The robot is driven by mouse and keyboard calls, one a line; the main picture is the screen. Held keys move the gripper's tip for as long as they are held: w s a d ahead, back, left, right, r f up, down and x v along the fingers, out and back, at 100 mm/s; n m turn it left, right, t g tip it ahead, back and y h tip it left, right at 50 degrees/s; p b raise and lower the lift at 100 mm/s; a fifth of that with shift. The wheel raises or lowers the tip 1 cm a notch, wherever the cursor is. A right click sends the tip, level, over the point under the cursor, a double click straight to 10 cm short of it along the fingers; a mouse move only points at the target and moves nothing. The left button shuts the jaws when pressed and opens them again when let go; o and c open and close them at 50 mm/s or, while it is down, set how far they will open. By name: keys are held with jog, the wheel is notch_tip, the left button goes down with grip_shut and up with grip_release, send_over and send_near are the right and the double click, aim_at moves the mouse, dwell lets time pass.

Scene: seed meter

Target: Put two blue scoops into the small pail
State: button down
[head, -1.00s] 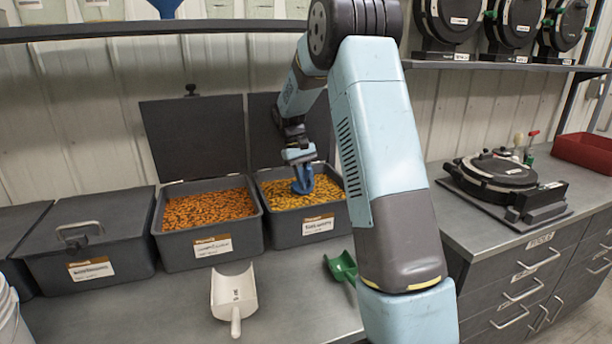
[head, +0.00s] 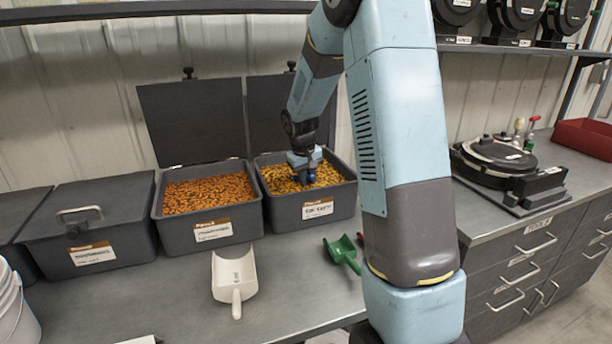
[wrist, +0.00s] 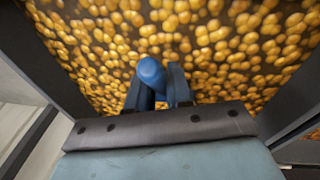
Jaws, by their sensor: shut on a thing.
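My gripper (head: 304,174) is down at the right-hand open bin (head: 333,208), which holds yellow seed. It is shut on the blue scoop (wrist: 151,74), whose rounded blue handle end shows between the fingers in the wrist view. The scoop's bowl is hidden, and I cannot tell how deep it sits in the yellow seed (wrist: 220,50). In the head view only a little of the blue scoop (head: 309,178) shows at the seed surface. A white pail (head: 15,305) is cut off at the left edge; its inside is not visible.
An open bin of orange seed (head: 170,235) stands to the left, then a closed grey bin (head: 100,212). A white scoop (head: 235,277) and a green scoop (head: 343,252) lie on the bench in front. A black round device (head: 500,160) is at right. Open lids stand behind the bins.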

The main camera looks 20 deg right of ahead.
jog(key=shift+s+f+t, duration=0.35)
jog(key=shift+f+t, duration=0.4)
jog(key=shift+t, duration=0.2)
jog(key=shift+s+f+t, duration=0.3)
jog(key=shift+f+t, duration=0.45)
jog(key=shift+t, duration=0.2)
jog(key=shift+s+f+t, duration=0.15)
jog(key=shift+f+t, duration=0.05)
jog(key=shift+t, duration=0.3)
jog(key=shift+r, duration=2.1)
jog(key=shift+s+r, duration=0.2)
jog(key=shift+r, duration=1.15)
jog(key=shift+s+r, duration=0.15)
jog(key=shift+r, duration=1.15)
jog(key=shift+w+d+r+v, duration=0.1)
jog(key=shift+w+v, duration=0.05)
jog(key=shift+v, duration=0.7)
jog(key=shift+w+d+r+v, duration=0.1)
jog(key=shift+w+r+v, duration=0.05)
jog(key=shift+v, duration=0.7)
jog(key=shift+w+d+r+v, duration=0.1)
jog(key=shift+w+v, duration=0.05)
jog(key=shift+v, duration=0.75)
jog(key=shift+s+r, duration=0.2)
jog(key=shift+r, duration=0.35)
jog(key=shift+s, duration=0.1)
